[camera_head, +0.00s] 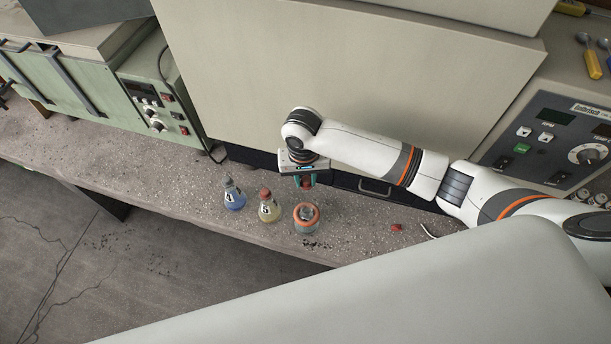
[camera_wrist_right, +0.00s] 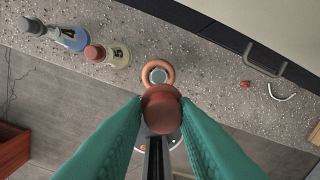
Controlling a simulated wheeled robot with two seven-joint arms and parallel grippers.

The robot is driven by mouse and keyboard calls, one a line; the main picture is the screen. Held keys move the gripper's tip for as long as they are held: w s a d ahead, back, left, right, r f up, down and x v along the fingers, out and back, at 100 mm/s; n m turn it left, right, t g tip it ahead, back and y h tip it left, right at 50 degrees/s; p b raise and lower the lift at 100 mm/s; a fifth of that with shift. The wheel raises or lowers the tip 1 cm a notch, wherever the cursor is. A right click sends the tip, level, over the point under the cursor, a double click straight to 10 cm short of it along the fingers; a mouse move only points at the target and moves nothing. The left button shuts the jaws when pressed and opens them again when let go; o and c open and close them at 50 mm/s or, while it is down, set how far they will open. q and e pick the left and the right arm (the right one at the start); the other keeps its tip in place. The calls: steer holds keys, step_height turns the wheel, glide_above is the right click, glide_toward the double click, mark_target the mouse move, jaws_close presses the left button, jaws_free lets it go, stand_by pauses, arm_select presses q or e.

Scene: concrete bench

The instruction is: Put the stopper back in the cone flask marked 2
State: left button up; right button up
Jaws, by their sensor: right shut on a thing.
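My right gripper (camera_head: 305,182) is shut on a red-brown stopper (camera_wrist_right: 162,108), held between its green fingers above the bench. A flask with an orange ring (camera_head: 306,226) stands on the bench, below and in front of the gripper. Its open, empty mouth shows inside the ring in the wrist view (camera_wrist_right: 158,75); no number on it can be read. Left of it stands a flask with pale yellow contents (camera_head: 269,212), a red stopper in and a mark like 5. Further left is a blue flask (camera_head: 234,199), closed, its mark perhaps 1 or 4. My left gripper is not in view.
A small red piece (camera_head: 396,227) and a curved pale piece (camera_head: 429,231) lie on the bench to the right. A large beige cabinet (camera_head: 330,75) closes off the back. The bench's front edge runs close to the flasks. Bare bench (camera_head: 130,180) lies at left.

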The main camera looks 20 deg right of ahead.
mark_target(306, 187)
step_height(306, 187, down, 4)
steer(key=shift+d+f+b, duration=0.1)
steer(key=shift+f+b, duration=0.05)
steer(key=shift+b, duration=0.3)
steer(key=shift+f+b, duration=3.1)
steer(key=shift+f, duration=0.15)
steer(key=shift+c, duration=0.2)
steer(key=shift+f+p, duration=0.15)
steer(key=shift+p, duration=0.3)
jaws_close()
steer(key=shift+f, duration=0.45)
steer(key=shift+f+b, duration=0.35)
steer(key=shift+f, duration=0.1)
